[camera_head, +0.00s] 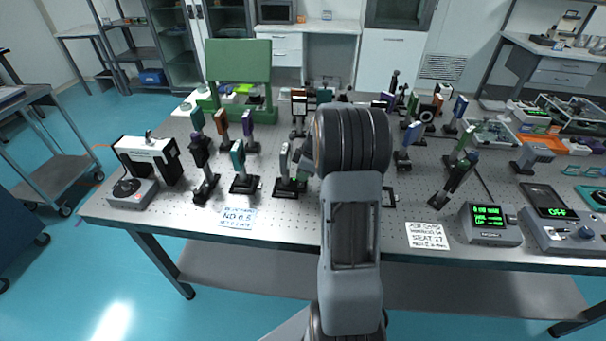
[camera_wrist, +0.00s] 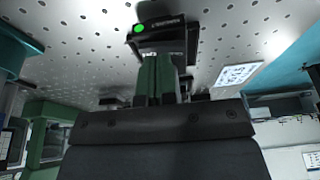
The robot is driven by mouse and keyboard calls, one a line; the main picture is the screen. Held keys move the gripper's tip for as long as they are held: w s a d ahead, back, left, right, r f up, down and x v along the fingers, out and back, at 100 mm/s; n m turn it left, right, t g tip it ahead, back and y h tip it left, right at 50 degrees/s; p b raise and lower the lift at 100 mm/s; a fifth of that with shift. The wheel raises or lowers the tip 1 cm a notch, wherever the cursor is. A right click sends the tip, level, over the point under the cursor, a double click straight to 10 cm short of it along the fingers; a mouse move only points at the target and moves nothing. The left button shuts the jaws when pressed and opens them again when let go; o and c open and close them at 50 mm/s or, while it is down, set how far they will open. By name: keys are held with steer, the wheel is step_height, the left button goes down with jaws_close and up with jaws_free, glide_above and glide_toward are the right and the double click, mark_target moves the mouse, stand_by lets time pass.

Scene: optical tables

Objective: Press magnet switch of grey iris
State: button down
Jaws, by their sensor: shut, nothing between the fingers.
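A grey upright optic (camera_head: 284,157), which looks like the grey iris, stands on a black base (camera_head: 290,188) near the table's front edge, left of my arm. My gripper (camera_head: 307,164) is beside it on the right, partly hidden behind my arm. In the wrist view my gripper (camera_wrist: 160,80) shows its green fingers shut together and empty. Their tips are close to a black base (camera_wrist: 172,40) with a lit green spot (camera_wrist: 139,28) and a small label. I cannot tell whether the tips touch it. The iris opening is not clear in either view.
A teal optic (camera_head: 238,158) and a dark purple-topped one (camera_head: 199,152) stand close on the left. A paper note (camera_head: 237,218) lies at the front edge, another (camera_head: 427,235) right of my arm. Many mounted optics crowd the table behind. Meters (camera_head: 490,222) stand at the right front.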

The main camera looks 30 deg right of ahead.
steer(key=shift+r, duration=0.1)
steer(key=shift+r, duration=0.3)
steer(key=w+d+p+v, duration=0.1)
steer(key=w+v, duration=0.1)
steer(key=v, duration=1)
steer(key=shift+w+d+r, duration=0.15)
steer(key=shift+w+r, duration=0.05)
steer(key=shift+r, duration=0.3)
